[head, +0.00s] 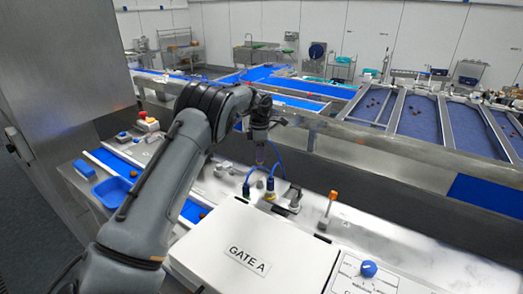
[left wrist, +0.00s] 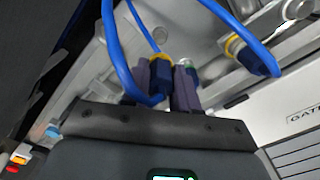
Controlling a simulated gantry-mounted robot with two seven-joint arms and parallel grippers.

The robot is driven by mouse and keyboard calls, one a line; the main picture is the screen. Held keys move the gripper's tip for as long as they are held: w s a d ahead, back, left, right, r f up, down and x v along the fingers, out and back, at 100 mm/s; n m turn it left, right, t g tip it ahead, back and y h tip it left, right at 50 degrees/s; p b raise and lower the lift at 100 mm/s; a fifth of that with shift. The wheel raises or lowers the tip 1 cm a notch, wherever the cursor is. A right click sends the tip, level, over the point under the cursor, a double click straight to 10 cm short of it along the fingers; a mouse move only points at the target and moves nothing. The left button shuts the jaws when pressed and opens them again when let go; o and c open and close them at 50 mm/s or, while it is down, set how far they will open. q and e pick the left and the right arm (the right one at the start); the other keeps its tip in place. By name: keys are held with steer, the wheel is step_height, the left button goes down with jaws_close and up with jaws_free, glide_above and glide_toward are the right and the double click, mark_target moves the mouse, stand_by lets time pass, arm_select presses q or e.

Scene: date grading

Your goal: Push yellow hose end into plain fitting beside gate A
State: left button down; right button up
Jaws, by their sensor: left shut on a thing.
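My left gripper (head: 261,158) points down behind the GATE A box in the head view. A second blue connector with a yellowish collar (left wrist: 258,60) sits to the right at a metal part. A green-ringed piece (left wrist: 190,68) shows partly behind the right finger. In the head view, a yellow-collared connector (head: 270,188) and a green-collared one (head: 246,190) stand below the gripper. I cannot tell which fitting is the plain one. My right gripper is out of view.
The white GATE A box (head: 246,235) stands in front of the fittings. A grey fitting (head: 293,196) and an orange-topped handle (head: 331,198) stand to the right. A blue tray (head: 113,191) lies at the left. Blue hose loops hang close around the gripper.

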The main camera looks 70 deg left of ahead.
mark_target(260, 166)
arm_select(q)
steer(key=shift+f, duration=2.25)
steer(key=shift+f, duration=0.25)
steer(key=shift+f+b, duration=0.45)
steer(key=shift+f, duration=0.35)
steer(key=shift+f, duration=0.25)
stand_by(0.5)
steer(key=shift+f+b, duration=0.65)
steer(key=shift+f, duration=0.6)
stand_by(1.0)
steer(key=c, duration=1.5)
jaws_free()
steer(key=shift+c, duration=0.2)
